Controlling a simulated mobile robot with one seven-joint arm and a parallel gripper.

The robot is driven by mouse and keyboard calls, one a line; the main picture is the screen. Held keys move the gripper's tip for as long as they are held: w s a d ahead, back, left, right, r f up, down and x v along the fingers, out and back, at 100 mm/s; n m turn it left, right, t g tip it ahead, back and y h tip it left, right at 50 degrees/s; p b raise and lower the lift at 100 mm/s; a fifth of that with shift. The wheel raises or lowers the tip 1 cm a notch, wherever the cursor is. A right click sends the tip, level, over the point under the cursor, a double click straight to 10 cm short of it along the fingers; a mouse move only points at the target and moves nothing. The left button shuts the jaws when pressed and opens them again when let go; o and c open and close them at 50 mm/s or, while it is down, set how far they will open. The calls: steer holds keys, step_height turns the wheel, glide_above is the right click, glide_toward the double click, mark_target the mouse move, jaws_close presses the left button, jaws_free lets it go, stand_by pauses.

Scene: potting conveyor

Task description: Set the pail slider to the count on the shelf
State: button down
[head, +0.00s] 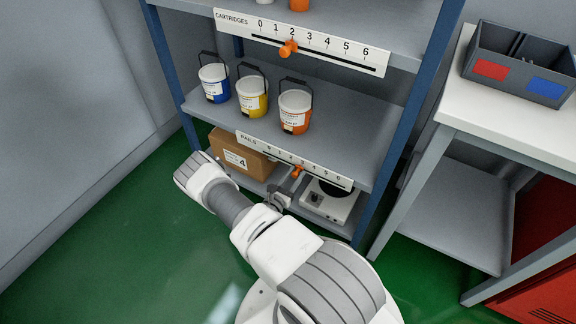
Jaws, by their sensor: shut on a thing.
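Three pails stand in a row on the middle shelf (345,153): a blue pail (214,82), a yellow pail (251,98) and an orange pail (294,110). The white PAILS scale (254,143) runs from 0 to 6 along that shelf's front edge. Its orange slider knob (297,172) sits around 2 to 3; the exact mark is hard to read. My gripper (287,190) is at the knob, just below the scale, and is shut on it. The fingertips are small and partly hidden by my arm.
The CARTRIDGES scale (350,61) above has its orange knob (288,48) near 2. Below are a cardboard box (238,157) marked 4 and a white device (330,204). A white table (510,124) with a grey bin (518,68) stands right. Blue posts flank the shelves.

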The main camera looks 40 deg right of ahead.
steer(key=shift+s+f, duration=0.15)
steer(key=shift+s, duration=0.3)
steer(key=c, duration=0.6)
jaws_free()
steer(key=shift+d, duration=0.1)
steer(key=p+v, duration=0.3)
steer(key=v, duration=1.4)
steer(key=shift+a, duration=0.25)
